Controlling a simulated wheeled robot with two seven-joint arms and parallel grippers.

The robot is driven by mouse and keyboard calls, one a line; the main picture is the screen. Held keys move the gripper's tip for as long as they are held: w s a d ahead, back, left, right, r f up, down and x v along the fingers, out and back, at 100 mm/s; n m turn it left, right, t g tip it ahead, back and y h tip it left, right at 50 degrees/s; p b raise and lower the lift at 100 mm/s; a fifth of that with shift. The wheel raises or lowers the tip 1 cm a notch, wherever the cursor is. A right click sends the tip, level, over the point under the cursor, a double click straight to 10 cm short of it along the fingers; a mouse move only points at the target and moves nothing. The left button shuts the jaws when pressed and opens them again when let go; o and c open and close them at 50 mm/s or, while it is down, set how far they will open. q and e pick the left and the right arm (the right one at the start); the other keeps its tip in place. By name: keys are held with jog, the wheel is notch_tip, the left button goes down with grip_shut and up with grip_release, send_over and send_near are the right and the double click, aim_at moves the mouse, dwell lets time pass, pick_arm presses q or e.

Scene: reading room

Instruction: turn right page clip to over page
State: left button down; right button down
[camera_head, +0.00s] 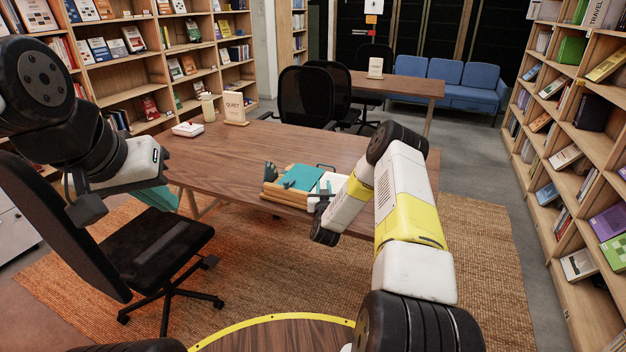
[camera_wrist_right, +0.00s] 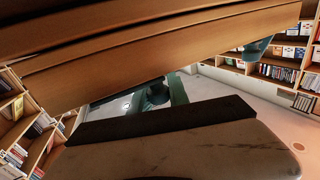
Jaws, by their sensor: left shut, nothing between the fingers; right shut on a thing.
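A wooden book stand (camera_head: 283,195) sits at the near edge of the long table. It carries a book with a teal left part (camera_head: 301,177) and white pages (camera_head: 331,184) on the right. My right arm reaches over the stand's right side and hides much of it. In the right wrist view my right gripper (camera_wrist_right: 152,96) is shut on a small dark piece, seemingly the right page clip, close under the stand's wooden boards (camera_wrist_right: 150,50). Its exact pose is hard to tell. My left gripper (camera_head: 160,197) is shut and empty, left of the table, away from the stand.
The brown table (camera_head: 350,150) holds a QUIET sign (camera_head: 235,106), a white box (camera_head: 187,129) and a bottle at its far left. A black office chair (camera_head: 155,245) stands under my left arm. Bookshelves line both sides. The tabletop behind the stand is clear.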

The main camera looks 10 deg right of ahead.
jog(key=shift+y, duration=0.3)
jog(key=n+y, duration=0.2)
jog(key=y, duration=0.1)
jog(key=a+n+y, duration=0.1)
jog(key=n+y, duration=0.1)
jog(key=y, duration=0.1)
jog(key=shift+s+a+f+n+g+y, duration=0.15)
jog(key=shift+n+g+y, duration=0.3)
jog(key=shift+n+y, duration=0.5)
jog(key=shift+a+r+n+g+y, duration=0.15)
jog(key=shift+n+g+y, duration=0.4)
jog(key=shift+y, duration=0.7)
jog(key=shift+s+a+f+n+g+y, duration=0.1)
jog(key=shift+a+n+g+y, duration=0.2)
jog(key=shift+n+y, duration=0.7)
jog(key=c, duration=1.3)
grip_release()
jog(key=shift+o, duration=0.2)
jog(key=shift+v, duration=3.85)
jog(key=shift+d, duration=0.1)
